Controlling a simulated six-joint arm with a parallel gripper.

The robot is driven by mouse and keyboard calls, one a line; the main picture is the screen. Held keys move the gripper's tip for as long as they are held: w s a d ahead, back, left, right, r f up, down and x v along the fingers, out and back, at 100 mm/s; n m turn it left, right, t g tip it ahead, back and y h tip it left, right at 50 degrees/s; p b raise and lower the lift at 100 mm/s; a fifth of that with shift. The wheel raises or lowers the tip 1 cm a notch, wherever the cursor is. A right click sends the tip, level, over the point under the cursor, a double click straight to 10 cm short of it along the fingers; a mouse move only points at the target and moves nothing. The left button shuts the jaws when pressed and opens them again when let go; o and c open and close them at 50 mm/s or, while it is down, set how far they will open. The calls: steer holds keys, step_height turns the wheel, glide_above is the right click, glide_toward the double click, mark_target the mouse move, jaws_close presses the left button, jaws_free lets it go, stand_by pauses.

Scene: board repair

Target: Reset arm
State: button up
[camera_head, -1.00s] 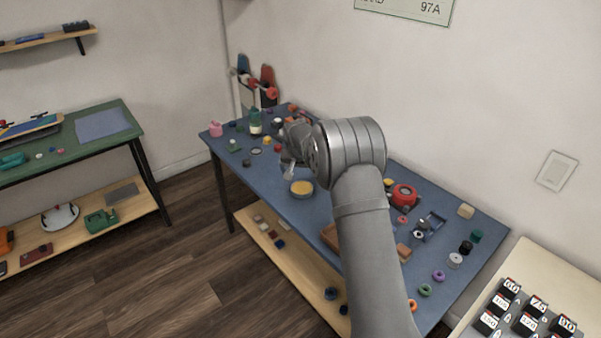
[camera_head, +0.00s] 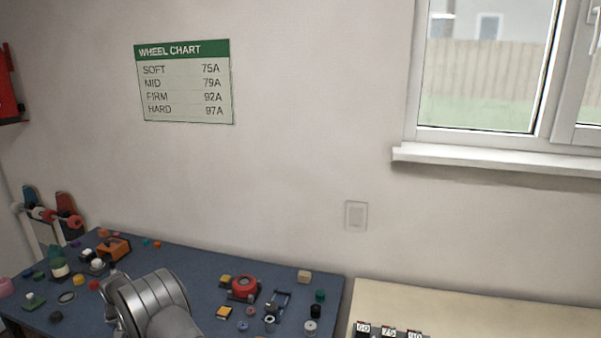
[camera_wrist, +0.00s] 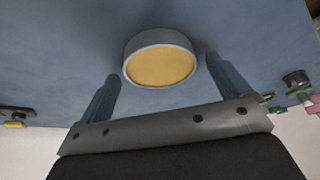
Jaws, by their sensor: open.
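In the wrist view my gripper (camera_wrist: 162,88) is open, its two fingers apart and nothing between them that I can see held. A round grey dish with a yellow inside (camera_wrist: 160,66) shows beyond the fingertips on the blue table top (camera_wrist: 60,60). I cannot tell how far the fingers are from the dish. In the head view my arm (camera_head: 155,305) shows at the bottom, left of the middle, over the blue table; the fingers are out of sight there.
The blue table holds a red round device (camera_head: 243,287), an orange box (camera_head: 113,249), a green bottle (camera_head: 59,263) and several small wheels and blocks. A pale counter (camera_head: 480,312) with labelled black blocks stands at right. A wheel chart (camera_head: 184,82) hangs on the wall.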

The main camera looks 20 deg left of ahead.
steer(key=shift+w+a+f, duration=0.15)
steer(key=shift+f, duration=0.35)
steer(key=shift+r, duration=1.75)
steer(key=shift+f, duration=0.15)
